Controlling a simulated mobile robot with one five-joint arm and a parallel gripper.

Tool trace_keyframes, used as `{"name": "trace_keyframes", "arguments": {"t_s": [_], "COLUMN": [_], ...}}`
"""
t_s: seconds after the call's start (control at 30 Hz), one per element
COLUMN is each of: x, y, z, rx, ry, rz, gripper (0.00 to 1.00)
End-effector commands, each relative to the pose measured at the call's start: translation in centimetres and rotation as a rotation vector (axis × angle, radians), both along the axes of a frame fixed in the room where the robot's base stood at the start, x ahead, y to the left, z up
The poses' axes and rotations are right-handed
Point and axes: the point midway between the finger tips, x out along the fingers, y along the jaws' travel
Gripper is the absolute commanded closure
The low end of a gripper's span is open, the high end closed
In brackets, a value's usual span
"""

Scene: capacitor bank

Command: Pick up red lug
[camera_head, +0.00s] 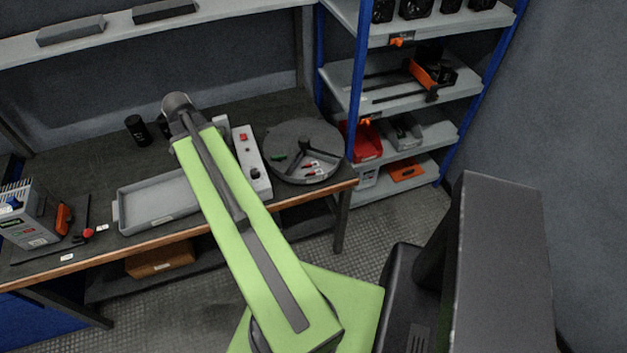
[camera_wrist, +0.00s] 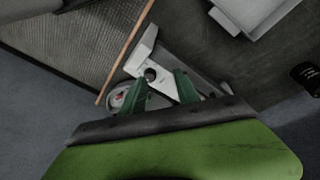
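Small red-and-white pieces (camera_head: 310,171) lie on the right front part of the round dark tray (camera_head: 325,137), which looks like the place of the red lugs; they are too small to tell apart in detail. A small green piece (camera_head: 278,157) lies at the tray's left. My gripper (camera_wrist: 160,88) shows two green fingers spread apart in the wrist view, with nothing visibly held between them. It points toward a white panel with a black knob. The round tray (camera_wrist: 117,97) shows partly behind the left finger. In the head view my arm hides the fingers.
The white control box (camera_head: 248,160) stands beside the round tray on its left. A grey empty tray (camera_head: 155,205) lies left of my arm. A black cylinder (camera_head: 138,130) stands at the back. A blue-posted shelf (camera_head: 357,75) rises close to the tray's right side.

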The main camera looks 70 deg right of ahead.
Motion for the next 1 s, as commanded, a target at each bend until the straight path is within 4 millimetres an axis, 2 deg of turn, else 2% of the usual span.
{"name": "trace_keyframes", "arguments": {"t_s": [0.03,0.1,0.2,0.3,0.4,0.57,0.67,1.0], "x": [-3.6,-8.2,-13.5,-16.8,-18.1,-18.3,-18.6,-20.6], "y": [-4.3,-8.5,-12.4,-14.4,-15.1,-15.2,-15.4,-17.1], "z": [-0.9,-1.1,-1.3,-1.3,-1.3,-1.7,-3.0,-10.1], "rx": [-0.038,-0.092,-0.155,-0.194,-0.210,-0.212,-0.212,-0.212], "ry": [-0.008,-0.018,-0.028,-0.034,-0.037,-0.038,-0.038,-0.038], "rz": [-0.183,-0.408,-0.646,-0.786,-0.839,-0.844,-0.844,-0.844], "gripper": [0.63,0.63,0.63,0.63,0.63,0.63,0.63,0.63]}}
